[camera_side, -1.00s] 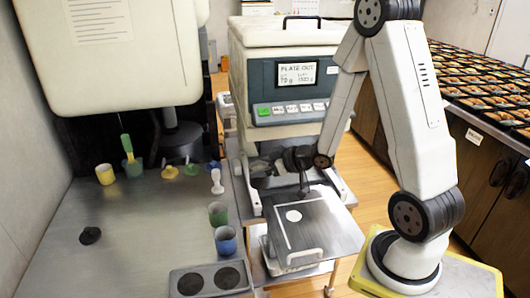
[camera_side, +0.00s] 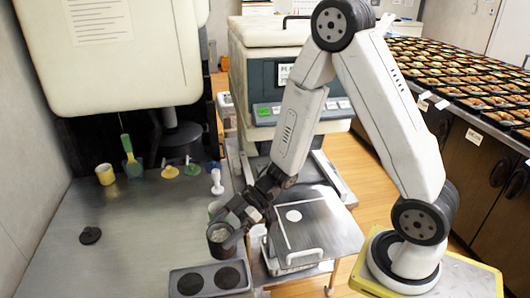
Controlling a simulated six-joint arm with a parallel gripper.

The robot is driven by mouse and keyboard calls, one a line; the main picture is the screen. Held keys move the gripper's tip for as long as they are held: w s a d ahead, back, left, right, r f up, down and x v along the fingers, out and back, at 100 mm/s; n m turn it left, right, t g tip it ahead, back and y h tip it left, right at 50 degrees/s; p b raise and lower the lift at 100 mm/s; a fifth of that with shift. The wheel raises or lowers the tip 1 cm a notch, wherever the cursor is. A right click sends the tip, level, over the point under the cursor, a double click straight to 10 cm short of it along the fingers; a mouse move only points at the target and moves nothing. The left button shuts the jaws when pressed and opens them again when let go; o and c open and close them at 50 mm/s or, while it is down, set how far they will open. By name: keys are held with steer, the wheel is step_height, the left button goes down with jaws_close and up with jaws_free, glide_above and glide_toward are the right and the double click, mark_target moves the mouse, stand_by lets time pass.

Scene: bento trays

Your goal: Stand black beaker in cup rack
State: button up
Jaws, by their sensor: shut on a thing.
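My gripper (camera_side: 228,221) is shut on a dark beaker (camera_side: 217,235), which I take to be the black beaker. It holds the beaker at the right part of the grey counter, behind the cup rack. The jaws partly cover the beaker, and its exact height above the counter cannot be told. The cup rack (camera_side: 208,293) is a grey block at the front edge of the view. Its two round dark openings show nothing standing in them.
The counter's middle is clear.

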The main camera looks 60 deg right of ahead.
mark_target(232, 232)
steer(key=shift+f, duration=1.5)
steer(key=shift+f, duration=0.15)
steer(key=shift+f, duration=2.1)
steer(key=shift+f, duration=0.1)
steer(key=shift+f, duration=1.65)
steer(key=shift+f, duration=0.1)
steer(key=o, duration=1)
steer(key=shift+o, duration=0.2)
